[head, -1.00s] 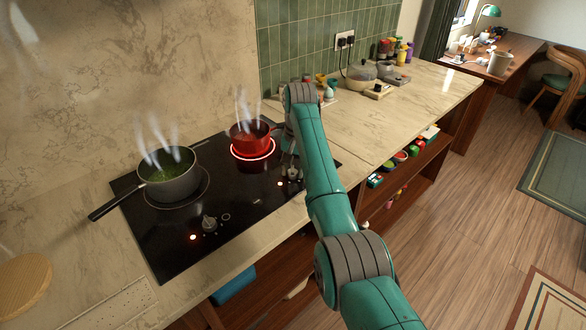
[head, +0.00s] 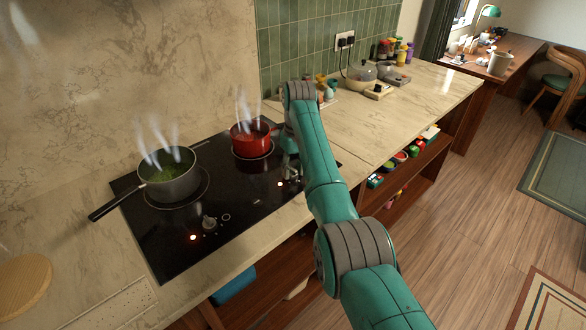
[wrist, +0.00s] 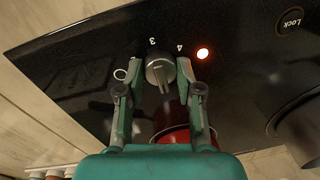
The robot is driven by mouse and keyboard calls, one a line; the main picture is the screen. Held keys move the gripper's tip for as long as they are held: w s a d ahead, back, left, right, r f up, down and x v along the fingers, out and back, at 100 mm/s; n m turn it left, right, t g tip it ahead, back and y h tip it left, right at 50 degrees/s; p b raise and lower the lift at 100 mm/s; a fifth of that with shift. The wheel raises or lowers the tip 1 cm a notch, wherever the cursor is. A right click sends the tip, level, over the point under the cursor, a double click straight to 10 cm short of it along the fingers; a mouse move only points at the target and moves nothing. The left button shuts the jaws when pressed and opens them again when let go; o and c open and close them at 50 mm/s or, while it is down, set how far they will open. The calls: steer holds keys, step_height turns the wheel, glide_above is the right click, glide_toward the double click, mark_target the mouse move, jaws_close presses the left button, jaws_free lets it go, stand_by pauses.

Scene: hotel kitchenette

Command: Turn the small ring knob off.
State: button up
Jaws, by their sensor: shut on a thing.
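The small ring knob (wrist: 160,72) is a grey dial on the black cooktop, with a small ring mark (wrist: 121,74) to its left in the wrist view. The numbers 3 and 4 show above it. My gripper (wrist: 158,82) is shut on the knob, one finger on each side. In the head view my gripper (head: 291,170) reaches down at the cooktop's right end and mostly hides this knob. A lit indicator (wrist: 203,53) is beside the knob; it also shows in the head view (head: 280,184). The zone under the red pot (head: 250,138) is dark.
A second knob (head: 209,222) with a lit indicator (head: 193,237) sits at the cooktop's front. A steaming grey pan (head: 172,185) with green contents stands on the left zone. The red pot steams close to my gripper. The counter (head: 420,105) to the right is partly clear.

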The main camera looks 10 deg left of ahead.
steer(key=shift+f, duration=0.1)
stand_by(0.4)
steer(key=o, duration=1.2)
steer(key=shift+c, duration=0.2)
step_height(320, 180, up, 12)
steer(key=shift+w+d, duration=0.3)
steer(key=shift+d, duration=0.05)
